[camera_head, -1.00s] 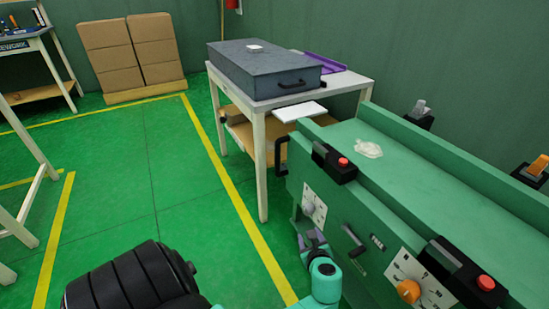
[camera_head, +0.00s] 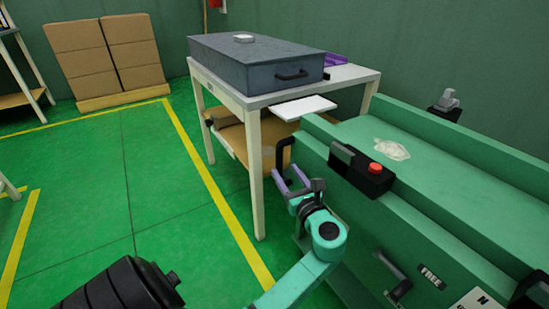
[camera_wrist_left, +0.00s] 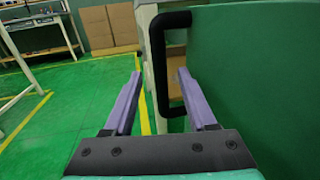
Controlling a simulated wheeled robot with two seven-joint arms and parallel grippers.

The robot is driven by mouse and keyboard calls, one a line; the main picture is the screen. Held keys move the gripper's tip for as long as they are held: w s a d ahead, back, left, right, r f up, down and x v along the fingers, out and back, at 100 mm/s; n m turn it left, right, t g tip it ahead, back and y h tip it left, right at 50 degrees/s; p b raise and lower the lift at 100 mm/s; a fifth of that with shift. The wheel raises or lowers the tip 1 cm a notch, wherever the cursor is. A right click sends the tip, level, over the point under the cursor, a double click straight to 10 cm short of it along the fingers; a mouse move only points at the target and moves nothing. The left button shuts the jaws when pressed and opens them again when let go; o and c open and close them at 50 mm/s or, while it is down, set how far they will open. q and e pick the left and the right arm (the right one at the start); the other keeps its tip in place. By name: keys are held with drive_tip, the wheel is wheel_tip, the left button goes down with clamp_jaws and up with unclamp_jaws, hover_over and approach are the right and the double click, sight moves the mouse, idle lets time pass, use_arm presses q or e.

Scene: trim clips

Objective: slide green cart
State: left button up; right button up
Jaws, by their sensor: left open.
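The green cart (camera_head: 345,220) stands at the right, a long green body with a shallow channel on top. A black bracket handle (camera_head: 284,155) sticks out from its left end, next to the white table. My left gripper (camera_head: 289,174), with purple fingers and a teal wrist, is open just below and in front of this handle. In the left wrist view the handle's upright bar (camera_wrist_left: 160,65) shows between the two fingertips (camera_wrist_left: 158,74). I cannot tell whether the fingers touch it. My right gripper is not in view.
A white table (camera_head: 262,101) behind the handle carries a dark grey case (camera_head: 255,60) and a purple tray (camera_head: 336,60). A black box with a red button (camera_head: 362,170) sits on the cart's near edge. Cardboard boxes (camera_head: 105,55) stand at the back.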

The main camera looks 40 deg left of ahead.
sight(277, 158)
use_arm(q)
drive_tip(key=b+x, duration=0.1)
drive_tip(key=x, duration=0.7)
drive_tip(key=shift+f+b, duration=0.1)
drive_tip(key=shift+b, duration=0.25)
drive_tip(key=shift+w+a, duration=0.25)
drive_tip(key=shift+a, duration=0.15)
clamp_jaws()
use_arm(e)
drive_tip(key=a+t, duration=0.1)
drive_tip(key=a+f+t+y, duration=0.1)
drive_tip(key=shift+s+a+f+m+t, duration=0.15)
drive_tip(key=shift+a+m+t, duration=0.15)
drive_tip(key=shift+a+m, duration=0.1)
